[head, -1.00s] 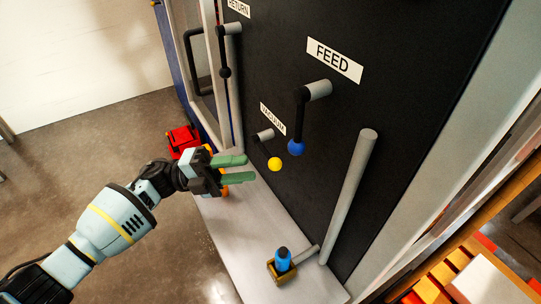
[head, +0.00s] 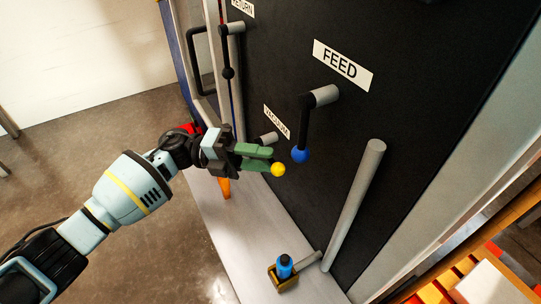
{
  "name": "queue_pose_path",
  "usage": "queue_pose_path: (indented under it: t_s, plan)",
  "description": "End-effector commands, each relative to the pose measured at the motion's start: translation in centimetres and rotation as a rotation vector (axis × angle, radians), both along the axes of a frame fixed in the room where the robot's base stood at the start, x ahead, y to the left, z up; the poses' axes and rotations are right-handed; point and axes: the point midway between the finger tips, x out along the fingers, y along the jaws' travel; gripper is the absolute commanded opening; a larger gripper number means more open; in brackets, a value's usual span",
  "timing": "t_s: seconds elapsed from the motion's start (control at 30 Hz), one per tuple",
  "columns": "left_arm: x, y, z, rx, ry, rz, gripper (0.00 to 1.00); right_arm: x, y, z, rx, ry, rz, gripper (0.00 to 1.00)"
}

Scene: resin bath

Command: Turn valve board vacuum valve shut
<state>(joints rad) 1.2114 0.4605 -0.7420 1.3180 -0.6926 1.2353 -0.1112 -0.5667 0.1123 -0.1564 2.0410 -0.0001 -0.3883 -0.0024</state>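The vacuum valve is low on the black board, below its VACUUM label (head: 277,122). Its grey stub (head: 267,138) shows above my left gripper, and its yellow knob (head: 278,169) shows just beyond the fingertips. The lever between stub and knob is mostly hidden by the green fingers. My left gripper (head: 271,158) is open, with a narrow gap between its fingers, at the lever just above and left of the knob. I cannot tell whether a finger touches the lever. My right gripper is not in view.
The FEED valve's black lever hangs close on the right, with a blue knob (head: 300,155). The RETURN valve's lever (head: 227,52) is upper left. A grey pipe (head: 357,205) stands right. A blue-topped item in a brass holder (head: 284,270) sits on the pale ledge (head: 235,245).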

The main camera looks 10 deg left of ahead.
Motion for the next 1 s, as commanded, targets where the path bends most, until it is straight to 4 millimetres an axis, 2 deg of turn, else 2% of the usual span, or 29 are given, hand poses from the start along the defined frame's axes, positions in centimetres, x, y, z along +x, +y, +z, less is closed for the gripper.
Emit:
queue_pose_path:
  t_s: [0.2,0.5,0.77,1.0]
  plan:
    - [-0.3,-1.8,0.3,-0.001,0.0,0.001,0.33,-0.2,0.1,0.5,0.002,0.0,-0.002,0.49]
    - [-0.3,-2.0,0.2,0.0,0.001,0.002,0.33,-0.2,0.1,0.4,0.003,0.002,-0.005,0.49]
    - [-0.3,-2.0,0.2,0.0,0.001,0.001,0.0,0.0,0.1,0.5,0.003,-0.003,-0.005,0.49]
    - [-0.5,-2.0,0.2,0.0,0.001,-0.005,0.0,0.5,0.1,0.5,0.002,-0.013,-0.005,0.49]
